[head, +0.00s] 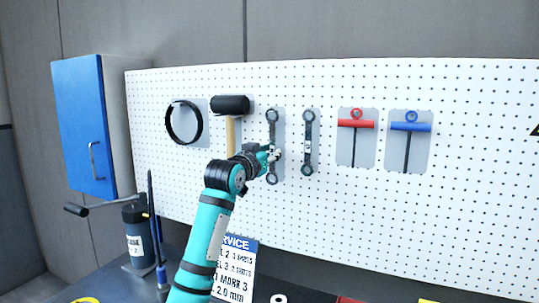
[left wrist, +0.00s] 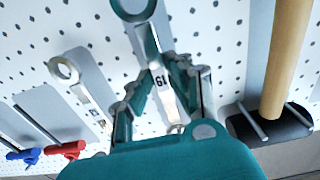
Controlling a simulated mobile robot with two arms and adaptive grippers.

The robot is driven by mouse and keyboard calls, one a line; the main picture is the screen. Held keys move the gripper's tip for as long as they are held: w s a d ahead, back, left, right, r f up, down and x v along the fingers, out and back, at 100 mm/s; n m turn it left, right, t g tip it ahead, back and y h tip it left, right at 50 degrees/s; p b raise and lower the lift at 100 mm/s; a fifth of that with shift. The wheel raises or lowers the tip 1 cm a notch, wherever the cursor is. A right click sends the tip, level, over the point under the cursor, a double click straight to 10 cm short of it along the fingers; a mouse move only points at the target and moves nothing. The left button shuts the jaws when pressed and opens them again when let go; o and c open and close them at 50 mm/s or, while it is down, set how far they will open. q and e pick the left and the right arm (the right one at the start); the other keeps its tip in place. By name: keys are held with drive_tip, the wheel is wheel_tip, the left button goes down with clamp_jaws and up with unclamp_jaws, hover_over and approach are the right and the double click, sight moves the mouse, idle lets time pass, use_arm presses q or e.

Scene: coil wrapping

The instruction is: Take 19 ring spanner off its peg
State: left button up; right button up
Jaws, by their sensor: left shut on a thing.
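The 19 ring spanner (head: 273,128) hangs upright in front of its grey backing panel on the white pegboard. My left gripper (head: 271,153) reaches it from the left and is shut on its shaft, below the middle. In the left wrist view the fingers (left wrist: 162,88) close around the spanner (left wrist: 148,38) from both sides, and its "19" label shows upside down between them. Whether its ring still sits on the peg cannot be told. My right gripper is not in view.
A second ring spanner (head: 308,140) hangs close to the right. A mallet (head: 231,105) and a black ring (head: 171,122) hang to the left. Red (head: 356,124) and blue (head: 411,127) T-handle tools hang further right. A blue-door cabinet (head: 85,130) stands at the left.

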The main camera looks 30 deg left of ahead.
use_arm(q)
drive_tip(key=shift+o, duration=0.6)
clamp_jaws()
drive_tip(key=shift+r, duration=0.1)
drive_tip(key=shift+r+p, duration=0.2)
drive_tip(key=shift+p, duration=0.25)
drive_tip(key=shift+s, duration=0.1)
drive_tip(key=s+b, duration=0.1)
drive_tip(key=s, duration=0.6)
drive_tip(key=shift+s+d, duration=0.2)
drive_tip(key=shift+s, duration=0.2)
drive_tip(key=shift+f, duration=0.1)
